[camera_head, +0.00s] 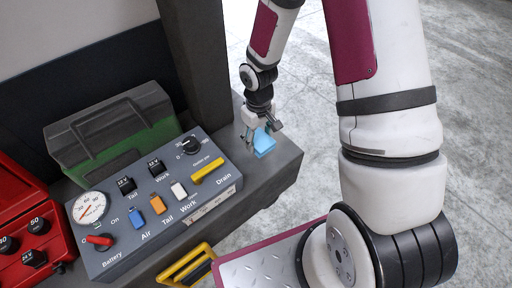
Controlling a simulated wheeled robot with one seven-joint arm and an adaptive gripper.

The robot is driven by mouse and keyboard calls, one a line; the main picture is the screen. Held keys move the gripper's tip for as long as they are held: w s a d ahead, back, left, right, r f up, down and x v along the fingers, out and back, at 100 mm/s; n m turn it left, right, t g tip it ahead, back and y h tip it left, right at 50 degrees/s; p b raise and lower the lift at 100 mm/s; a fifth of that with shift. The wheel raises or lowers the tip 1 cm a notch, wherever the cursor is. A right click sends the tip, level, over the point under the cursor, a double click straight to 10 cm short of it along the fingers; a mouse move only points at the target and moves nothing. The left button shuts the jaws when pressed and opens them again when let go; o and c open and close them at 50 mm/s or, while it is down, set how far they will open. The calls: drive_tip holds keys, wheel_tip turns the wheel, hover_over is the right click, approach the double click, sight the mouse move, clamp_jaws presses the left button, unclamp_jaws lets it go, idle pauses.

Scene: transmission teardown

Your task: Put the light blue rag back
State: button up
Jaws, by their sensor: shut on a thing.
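The light blue rag (264,142) is at the right end of the dark bench, beyond the control panel's right side. My gripper (259,138) is pointed down over the rag and shut on it. The fingers hide part of the rag. I cannot tell whether the rag rests on the bench top or is held just above it.
A grey control panel (150,205) with switches, knobs and a gauge stands left of my gripper. A dark green case (110,130) is behind it. A red box (28,225) is at far left. A dark post (200,65) rises behind. Bare bench top (268,178) lies in front.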

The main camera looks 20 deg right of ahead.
sight(258, 147)
wheel_tip(258, 147, down, 5)
drive_tip(key=shift+b, duration=0.3)
drive_tip(key=o, duration=1.1)
